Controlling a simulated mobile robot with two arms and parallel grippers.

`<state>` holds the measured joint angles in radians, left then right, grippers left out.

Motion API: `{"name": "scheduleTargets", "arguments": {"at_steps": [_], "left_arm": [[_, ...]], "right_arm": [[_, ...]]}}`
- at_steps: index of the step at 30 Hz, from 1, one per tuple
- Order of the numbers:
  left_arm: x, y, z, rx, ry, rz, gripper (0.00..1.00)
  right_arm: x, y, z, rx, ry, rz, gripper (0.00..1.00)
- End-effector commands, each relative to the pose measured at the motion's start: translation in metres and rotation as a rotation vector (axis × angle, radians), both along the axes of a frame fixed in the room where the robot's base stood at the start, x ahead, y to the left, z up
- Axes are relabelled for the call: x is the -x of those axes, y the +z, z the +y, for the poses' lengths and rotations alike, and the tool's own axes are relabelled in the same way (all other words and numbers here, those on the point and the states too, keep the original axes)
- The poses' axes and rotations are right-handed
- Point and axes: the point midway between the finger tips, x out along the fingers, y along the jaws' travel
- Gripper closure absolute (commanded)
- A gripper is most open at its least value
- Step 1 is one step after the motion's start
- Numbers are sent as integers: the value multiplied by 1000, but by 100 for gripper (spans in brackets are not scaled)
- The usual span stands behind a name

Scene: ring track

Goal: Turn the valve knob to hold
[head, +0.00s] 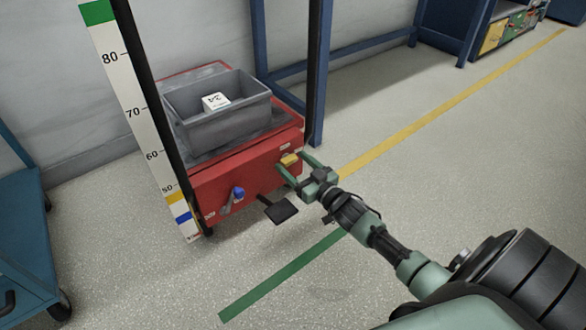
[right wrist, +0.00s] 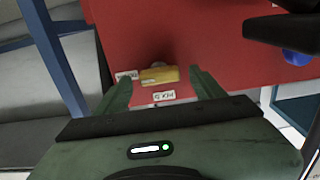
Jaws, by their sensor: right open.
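The yellow valve knob (head: 289,160) is on the front face of the red lift base (head: 245,168), near its right corner. In the right wrist view the knob (right wrist: 158,76) is a short bar lying nearly level. One white label (right wrist: 127,76) is at its left end and another (right wrist: 163,96) is just below it; I cannot read either surely. My right gripper (head: 292,164) is open, with its green fingers on either side of the knob. In the right wrist view, gaps show between the knob and both fingers (right wrist: 160,80). My left gripper is not in view.
A blue-tipped lever (head: 238,193) and a black pedal (head: 281,211) are on the base's front. A grey bin (head: 222,124) with a white block (head: 215,101) sits on top. A height scale (head: 134,97) stands left. Floor to the right is open.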

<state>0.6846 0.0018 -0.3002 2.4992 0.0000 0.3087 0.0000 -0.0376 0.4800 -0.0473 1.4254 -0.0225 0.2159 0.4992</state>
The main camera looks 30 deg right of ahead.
Motion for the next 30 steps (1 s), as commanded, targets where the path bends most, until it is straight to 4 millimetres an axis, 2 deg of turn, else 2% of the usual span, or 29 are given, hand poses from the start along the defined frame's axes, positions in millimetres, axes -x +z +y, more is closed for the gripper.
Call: {"name": "scheduleTargets", "arguments": {"at_steps": [3,10,11,15,17,18,30], "left_arm": [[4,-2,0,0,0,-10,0],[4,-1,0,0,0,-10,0],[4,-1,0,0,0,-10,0],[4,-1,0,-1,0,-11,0],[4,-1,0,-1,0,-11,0],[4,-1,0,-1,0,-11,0],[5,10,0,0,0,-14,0]], "right_arm": [[-6,-1,1,0,0,0,31],[-7,0,0,0,0,1,31],[-7,0,0,0,0,1,34],[-7,0,0,0,0,1,73],[-7,0,0,0,0,1,89],[-7,0,0,0,0,1,93],[-7,2,1,88,-1,-5,93]]}}
